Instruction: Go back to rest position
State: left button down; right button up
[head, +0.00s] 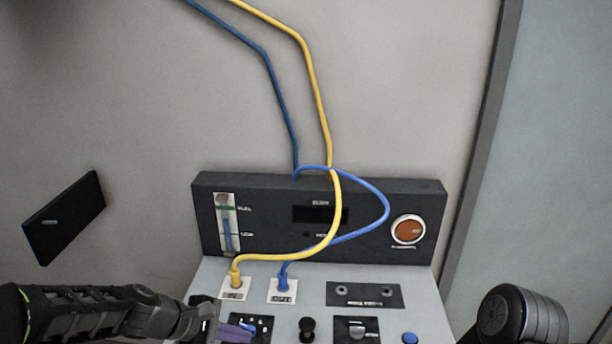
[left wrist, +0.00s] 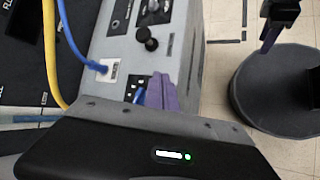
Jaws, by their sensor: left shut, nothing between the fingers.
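My left gripper (head: 236,332) is at the bottom left of the head view, over the front of the grey console (head: 312,297). Its purple fingers are together and empty; they also show in the left wrist view (left wrist: 160,92) beside the console's switch. A yellow cable (head: 320,90) ends in the IN socket and a blue cable (head: 385,205) in the OUT socket. My left fingers are apart from both plugs. What seems to be my right gripper (left wrist: 271,33) hangs at the top right of the left wrist view, its fingertips too small to judge.
The console's dark back panel (head: 270,220) carries a gauge (head: 226,224) and a round orange button (head: 409,230). A black knob (head: 307,328) and a blue button (head: 410,338) stand on the front. The tiled floor (left wrist: 225,60) shows beyond the console.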

pick_arm(q)
jog(key=s+d+f+m+g+y, duration=0.1)
jog(key=s+d+f+m+g, duration=0.15)
jog(key=s+f, duration=0.45)
jog(key=s+d+f+m+g+y, duration=0.1)
jog(key=s+f+m+y, duration=0.15)
jog(key=f, duration=0.95)
jog(key=s+d+f+m, duration=0.3)
jog(key=s+f+m, duration=0.5)
jog(key=s, duration=0.5)
notch_tip(320, 180, down, 2)
jog(key=shift+s+d+g, duration=0.2)
jog(key=shift+d+g, duration=0.1)
jog(key=shift+g, duration=0.05)
jog(key=shift+d, duration=0.1)
dwell(1.1)
